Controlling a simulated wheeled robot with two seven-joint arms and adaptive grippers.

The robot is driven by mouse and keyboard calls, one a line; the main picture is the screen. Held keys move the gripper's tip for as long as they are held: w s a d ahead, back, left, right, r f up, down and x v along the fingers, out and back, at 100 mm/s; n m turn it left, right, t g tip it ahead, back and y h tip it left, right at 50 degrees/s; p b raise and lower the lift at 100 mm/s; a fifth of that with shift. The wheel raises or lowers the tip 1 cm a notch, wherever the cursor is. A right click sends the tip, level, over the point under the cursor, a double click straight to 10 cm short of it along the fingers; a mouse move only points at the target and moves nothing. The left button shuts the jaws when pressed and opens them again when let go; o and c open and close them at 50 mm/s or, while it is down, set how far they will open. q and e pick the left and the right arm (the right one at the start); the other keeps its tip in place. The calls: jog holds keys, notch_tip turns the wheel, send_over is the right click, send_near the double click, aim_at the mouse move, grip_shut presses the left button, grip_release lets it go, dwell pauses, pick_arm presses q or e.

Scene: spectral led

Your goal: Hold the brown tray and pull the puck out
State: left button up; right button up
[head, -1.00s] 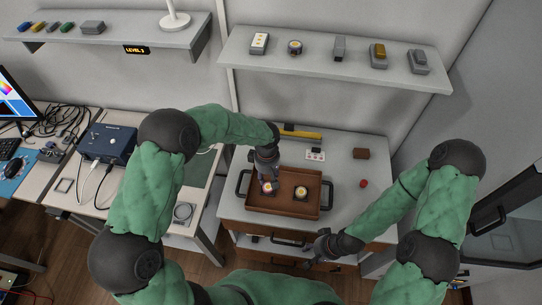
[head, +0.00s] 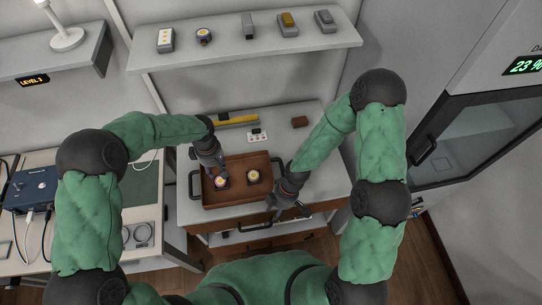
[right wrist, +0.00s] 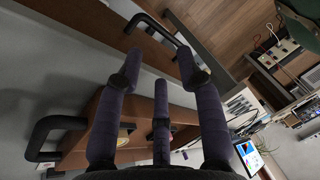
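The brown tray (head: 238,193) lies on the white worktop, with dark handles at its ends. Two round pucks with pale tops are inside it: a left puck (head: 221,183) and a right puck (head: 253,175). My left gripper (head: 220,178) reaches down into the tray at the left puck. Its fingers are too small to show whether they grip it. My right gripper (head: 287,211) is just outside the tray's front right corner. In the right wrist view its fingers (right wrist: 158,80) are spread and empty, with the tray (right wrist: 75,146) and a tray handle (right wrist: 40,137) beside them.
Behind the tray are a yellow bar (head: 237,120), a small white button panel (head: 257,136) and a brown block (head: 300,121). A drawer handle (head: 255,227) sticks out below the worktop front. A shelf (head: 240,50) with several devices hangs above.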

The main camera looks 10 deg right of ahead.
aim_at(271, 175)
jog(key=w+r+n, duration=0.1)
jog(key=n, duration=0.2)
jog(key=w+d+r+n+h, duration=0.1)
jog(key=n, duration=0.2)
jog(key=w+d+r+n+h, duration=0.1)
jog(key=n, duration=0.2)
jog(key=shift+w+r+g, duration=0.2)
jog(key=shift+r+g, duration=0.1)
jog(key=w+r+n+t+h, duration=0.2)
jog(key=w+r+n, duration=0.4)
jog(key=w+n, duration=0.65)
jog(key=shift+m, duration=0.35)
jog(key=f, duration=1)
jog(key=shift+w+a+f, duration=0.15)
jog(key=shift+w+a, duration=0.1)
grip_shut()
jog(key=c, duration=0.7)
grip_release()
grip_shut()
